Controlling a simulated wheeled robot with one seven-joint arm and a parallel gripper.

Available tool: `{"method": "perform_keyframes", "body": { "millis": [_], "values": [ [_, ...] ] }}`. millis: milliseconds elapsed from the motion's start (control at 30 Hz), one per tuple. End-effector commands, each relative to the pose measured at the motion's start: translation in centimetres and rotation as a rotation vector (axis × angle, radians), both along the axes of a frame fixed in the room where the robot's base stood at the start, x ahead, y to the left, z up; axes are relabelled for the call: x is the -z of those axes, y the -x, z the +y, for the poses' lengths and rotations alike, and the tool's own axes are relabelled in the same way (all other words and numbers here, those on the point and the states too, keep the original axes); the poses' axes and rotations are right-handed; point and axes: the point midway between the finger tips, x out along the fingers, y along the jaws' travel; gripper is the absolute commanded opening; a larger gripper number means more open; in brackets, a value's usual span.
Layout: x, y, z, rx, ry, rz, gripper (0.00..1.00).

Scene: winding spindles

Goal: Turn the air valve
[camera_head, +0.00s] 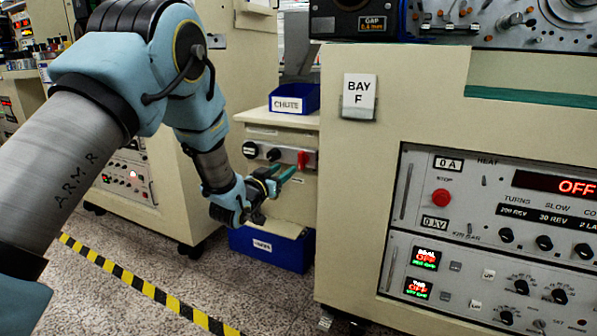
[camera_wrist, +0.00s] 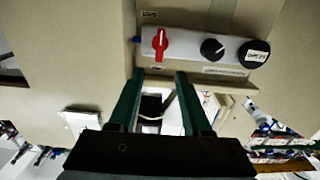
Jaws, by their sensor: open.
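The red air valve handle (camera_head: 303,160) sits at the right end of a pale panel (camera_head: 289,155) on the front of a beige cabinet. In the wrist view the red handle (camera_wrist: 159,43) stands roughly upright in the picture, just beyond the fingertips. My gripper (camera_head: 285,174) is in front of and slightly below the panel. In the wrist view its two green fingers (camera_wrist: 160,73) are apart, with nothing between them. The handle lines up with the gap between the fingertips, and they appear not to touch it.
Black knobs (camera_head: 273,154) share the panel beside the valve. A blue CHUTE bin (camera_head: 293,99) sits above it. Another blue bin (camera_head: 268,251) is on the floor below. The large BAY F cabinet (camera_head: 352,190) stands close on the right. Yellow-black floor tape (camera_head: 130,282) runs at left.

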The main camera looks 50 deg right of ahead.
Motion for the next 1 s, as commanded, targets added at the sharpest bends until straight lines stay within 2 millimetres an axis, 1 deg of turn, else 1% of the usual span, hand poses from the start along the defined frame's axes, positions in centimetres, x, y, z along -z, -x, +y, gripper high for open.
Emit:
{"method": "perform_keyframes", "body": {
  "millis": [167,400,500,600,800,1000],
  "values": [
    [-0.1,-0.3,-1.9,0.004,0.006,-0.002,0.49],
    [0.0,-1.5,-6.3,0.003,0.005,-0.002,0.49],
    [0.0,-1.9,-7.8,0.003,0.002,-0.003,0.49],
    [0.0,-2.3,-9.0,0.002,0.002,-0.001,0.49],
    [-0.1,-2.6,-10.2,0.001,0.002,-0.001,0.49],
    [-0.1,-2.7,-10.3,0.0,0.002,-0.001,0.49]
  ]
}}
